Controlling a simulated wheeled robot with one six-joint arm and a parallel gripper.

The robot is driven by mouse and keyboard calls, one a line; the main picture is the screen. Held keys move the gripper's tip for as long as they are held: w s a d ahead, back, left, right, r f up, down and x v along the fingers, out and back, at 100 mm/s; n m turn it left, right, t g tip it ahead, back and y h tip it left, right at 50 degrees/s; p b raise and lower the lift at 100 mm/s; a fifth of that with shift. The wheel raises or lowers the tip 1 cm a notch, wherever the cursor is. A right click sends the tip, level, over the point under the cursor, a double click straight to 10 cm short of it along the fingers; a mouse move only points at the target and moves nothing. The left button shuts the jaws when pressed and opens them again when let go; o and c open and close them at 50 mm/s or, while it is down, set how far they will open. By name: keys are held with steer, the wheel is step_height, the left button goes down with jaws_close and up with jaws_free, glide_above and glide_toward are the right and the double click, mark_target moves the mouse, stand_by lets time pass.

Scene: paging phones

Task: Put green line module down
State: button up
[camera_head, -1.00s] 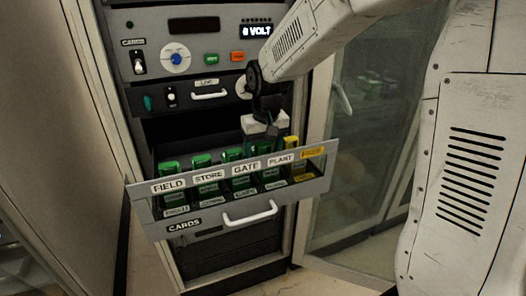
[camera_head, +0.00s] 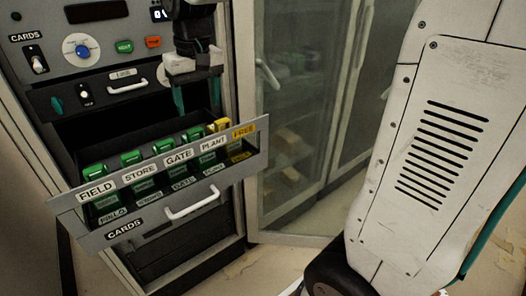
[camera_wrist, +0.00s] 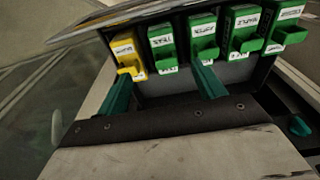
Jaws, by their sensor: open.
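Several green modules stand in a row in the pulled-out drawer (camera_head: 75,226), behind the labels FIELD, STORE, GATE and PLANT. The PLANT one (camera_head: 193,134) is beside a yellow module (camera_head: 217,126) behind the FREE label. The wrist view shows the yellow module (camera_wrist: 128,52) at the left and the nearest green module (camera_wrist: 162,45) to its right, all seated in the row. I cannot tell which green one is the line module. My gripper (camera_head: 197,97) is open and empty, above the right part of the drawer; its teal fingers (camera_wrist: 162,88) are apart, with nothing between them.
A panel with a blue knob (camera_head: 82,50) and buttons is above the drawer. A shallow closed drawer with a handle (camera_head: 126,86) lies between them. A glass-door cabinet (camera_head: 300,110) stands to the right. The drawer's white handle (camera_head: 193,205) sticks out in front.

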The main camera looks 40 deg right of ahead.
steer(key=s+d+f, duration=0.1)
steer(key=s+f, duration=0.1)
steer(key=s, duration=1)
steer(key=s+d+f, duration=0.1)
steer(key=s+f, duration=0.1)
steer(key=s, duration=1.1)
steer(key=shift+s+d+f, duration=0.2)
steer(key=shift+s+d, duration=0.05)
